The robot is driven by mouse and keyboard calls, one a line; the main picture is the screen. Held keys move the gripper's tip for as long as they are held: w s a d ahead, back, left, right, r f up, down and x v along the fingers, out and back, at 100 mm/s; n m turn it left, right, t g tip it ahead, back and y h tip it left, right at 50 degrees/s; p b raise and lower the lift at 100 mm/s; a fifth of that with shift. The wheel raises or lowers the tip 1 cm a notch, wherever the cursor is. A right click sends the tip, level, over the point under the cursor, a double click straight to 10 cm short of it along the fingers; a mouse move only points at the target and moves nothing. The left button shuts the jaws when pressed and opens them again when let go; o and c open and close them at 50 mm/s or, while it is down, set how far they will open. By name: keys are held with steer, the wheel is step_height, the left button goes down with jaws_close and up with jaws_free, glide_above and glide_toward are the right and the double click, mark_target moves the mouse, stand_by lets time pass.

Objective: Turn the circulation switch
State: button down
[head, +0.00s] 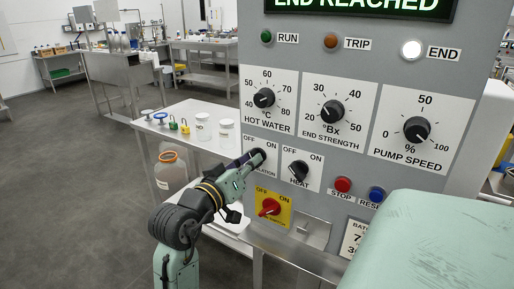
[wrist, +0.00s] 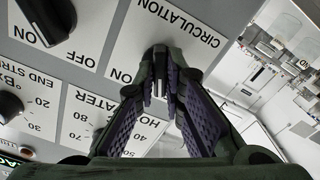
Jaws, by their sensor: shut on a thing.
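The circulation switch is a dark knob (wrist: 161,84) with a pale line, on a white plate (wrist: 185,25) labelled CIRCULATION in the wrist view. My gripper (wrist: 162,72) is shut on this knob, one finger on each side, and the fingers hide much of it. In the head view my gripper (head: 256,158) reaches the plate from the lower left and covers the knob and part of its label. The ON mark of the plate (head: 272,147) stays visible there.
The heat knob (head: 298,171) sits close to the right of my gripper. A red switch on a yellow plate (head: 269,207) is just below. The hot water dial (head: 263,97) is above. STOP (head: 343,184) and reset (head: 376,194) buttons are further right. The END lamp (head: 411,50) glows white.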

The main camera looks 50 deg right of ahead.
steer(key=shift+n+p, duration=0.6)
steer(key=shift+n, duration=0.5)
steer(key=shift+n, duration=0.6)
steer(key=c, duration=1.6)
jaws_free()
